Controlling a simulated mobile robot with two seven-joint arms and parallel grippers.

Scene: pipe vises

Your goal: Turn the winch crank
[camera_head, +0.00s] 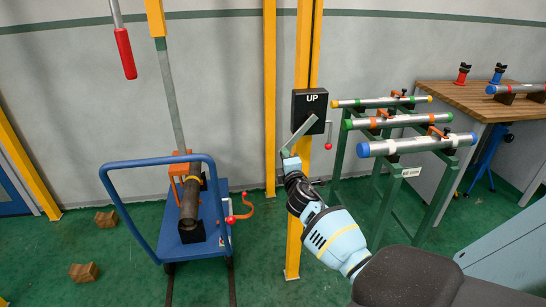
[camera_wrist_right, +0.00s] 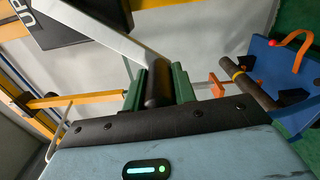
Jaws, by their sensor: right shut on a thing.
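The winch is a black box (camera_head: 309,107) marked UP on a yellow post. Its crank (camera_head: 302,131) is a flat grey arm slanting down and left from the box. My right gripper (camera_head: 290,165) is at the crank's lower end. In the right wrist view, the crank arm (camera_wrist_right: 110,40) runs to a dark cylindrical handle (camera_wrist_right: 157,88). The green fingers of my right gripper (camera_wrist_right: 158,86) are shut around this handle. My left gripper is in neither view.
A small red-knobbed lever (camera_head: 329,141) hangs just right of the winch box. A green rack (camera_head: 392,205) with several pipes stands to the right. A blue cart (camera_head: 160,240) carries a dark pipe (camera_head: 190,203) at left. A red-handled lever (camera_head: 125,54) hangs at upper left. Wood blocks (camera_head: 84,271) lie on the floor.

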